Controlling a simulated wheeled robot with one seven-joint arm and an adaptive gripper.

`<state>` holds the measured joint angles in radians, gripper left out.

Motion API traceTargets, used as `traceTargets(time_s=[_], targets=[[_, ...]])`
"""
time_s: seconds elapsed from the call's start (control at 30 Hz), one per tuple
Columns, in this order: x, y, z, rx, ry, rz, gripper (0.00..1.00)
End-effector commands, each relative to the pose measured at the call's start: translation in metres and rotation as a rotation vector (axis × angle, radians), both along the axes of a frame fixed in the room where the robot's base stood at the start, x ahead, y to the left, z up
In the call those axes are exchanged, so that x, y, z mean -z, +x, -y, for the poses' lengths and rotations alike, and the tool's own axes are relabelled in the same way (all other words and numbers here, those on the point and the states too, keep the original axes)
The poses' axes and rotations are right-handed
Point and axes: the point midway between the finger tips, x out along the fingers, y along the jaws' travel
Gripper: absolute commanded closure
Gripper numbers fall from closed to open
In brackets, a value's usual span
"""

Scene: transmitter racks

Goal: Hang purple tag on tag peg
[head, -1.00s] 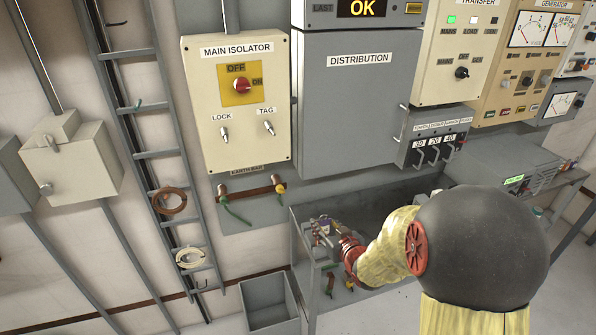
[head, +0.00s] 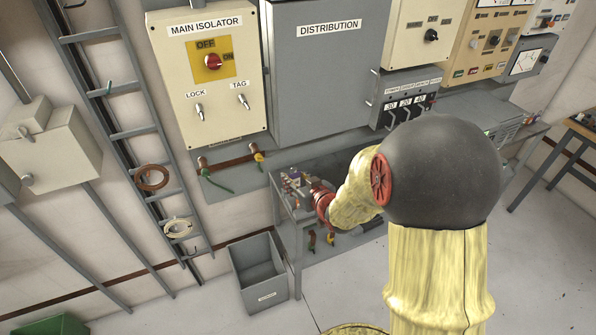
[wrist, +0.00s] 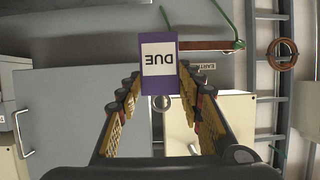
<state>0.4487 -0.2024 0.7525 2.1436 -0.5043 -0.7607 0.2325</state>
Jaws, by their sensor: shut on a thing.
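The purple tag (wrist: 158,82) has a white panel that reads DUE, upside down in the wrist view. My gripper (wrist: 160,95) is shut on it, with a finger at each side. In the head view my gripper (head: 297,181) is small, over the grey bench, below and right of the isolator. The tag peg (head: 243,101) is a short metal peg under the TAG label on the cream main isolator box (head: 185,60). It bears nothing. The tag is clear of the peg and below it in the head view.
A similar lock peg (head: 199,112) sits left of the tag peg. A copper earth bar (head: 232,164) with green leads runs below the isolator. A ladder (head: 133,133) stands to the left. A grey bin (head: 258,270) is on the floor beside the bench (head: 330,235).

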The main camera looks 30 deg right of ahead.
Motion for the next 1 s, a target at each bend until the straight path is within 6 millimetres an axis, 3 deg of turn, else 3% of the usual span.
traceTargets(time_s=[0.03, 0.7, 1.0], targets=[[-0.019, 0.002, -0.004, -0.01, 0.0, -0.002, 0.78], [-0.151, 0.03, -0.058, -0.145, -0.006, -0.004, 0.78], [-0.183, 0.04, -0.075, -0.195, -0.007, -0.001, 0.78]])
